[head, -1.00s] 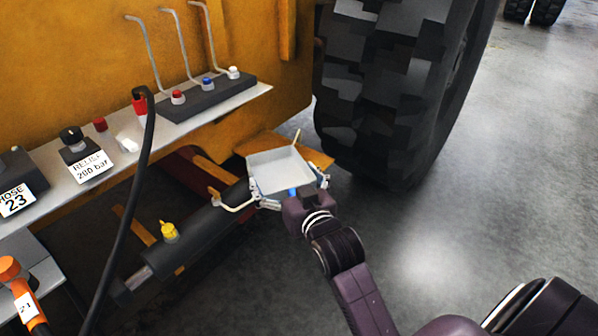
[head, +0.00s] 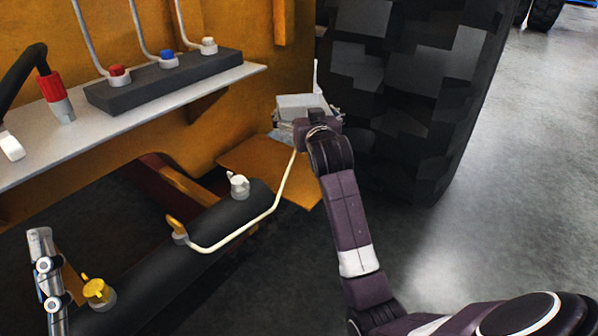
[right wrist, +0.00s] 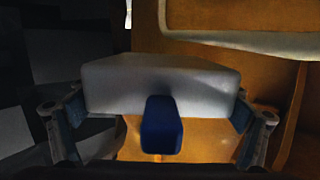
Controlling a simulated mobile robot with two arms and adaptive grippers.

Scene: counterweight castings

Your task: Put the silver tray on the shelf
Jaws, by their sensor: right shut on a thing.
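The silver tray (head: 302,101) is in my right gripper (head: 306,126), in the air beside the yellow machine and in front of the big tyre. In the right wrist view the tray (right wrist: 160,82) lies between the two fingers of my right gripper (right wrist: 158,122). A blue tab (right wrist: 161,126) shows at its near side. The shelf (head: 215,82) is a pale grey ledge along the machine, left of the tray. Silver links of what looks like my left gripper (head: 48,275) show at the lower left; its fingertips are not clear.
A dark valve block (head: 165,82) with red, blue and white caps and bent levers stands on the shelf. A black hose with a red fitting (head: 50,88) is left of it. Below are a black cylinder (head: 210,218), a cream pipe and an orange plate (head: 262,168). The tyre (head: 405,100) is close on the right.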

